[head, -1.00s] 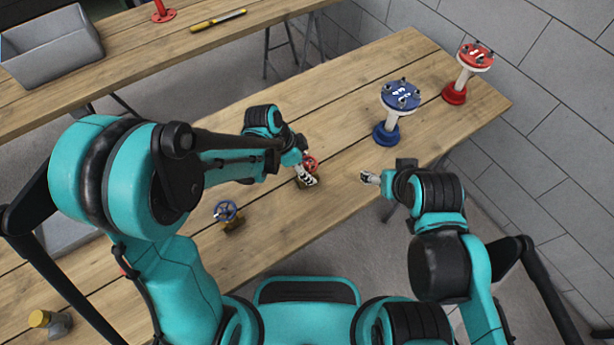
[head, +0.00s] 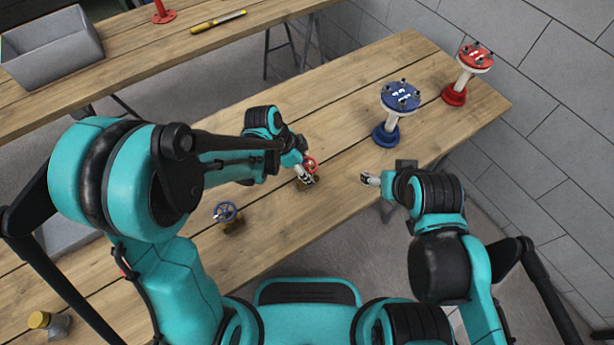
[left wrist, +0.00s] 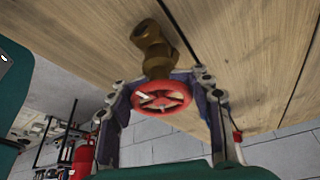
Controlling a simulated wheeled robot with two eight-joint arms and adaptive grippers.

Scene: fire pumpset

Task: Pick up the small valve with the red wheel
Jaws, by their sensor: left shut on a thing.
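The small valve with the red wheel (head: 310,163) is at the middle of the near workbench, partly hidden by my left gripper (head: 305,175). My left gripper is shut on this valve. In the left wrist view the red wheel (left wrist: 162,97) faces the camera between the fingers, with the brass body (left wrist: 154,50) beyond it against the wood. I cannot tell whether the body touches the bench or is slightly above it. My right gripper (head: 370,179) is apart from the valve, over the bench's near edge, with no thing visible in it; its opening is too small to judge.
A valve with a blue wheel (head: 227,213) stands to the left. A blue flanged stand (head: 392,118) and a red one (head: 463,80) stand at the right. A grey bin (head: 52,55) and a yellow tool (head: 217,21) are on the far bench. Bare wood surrounds the held valve.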

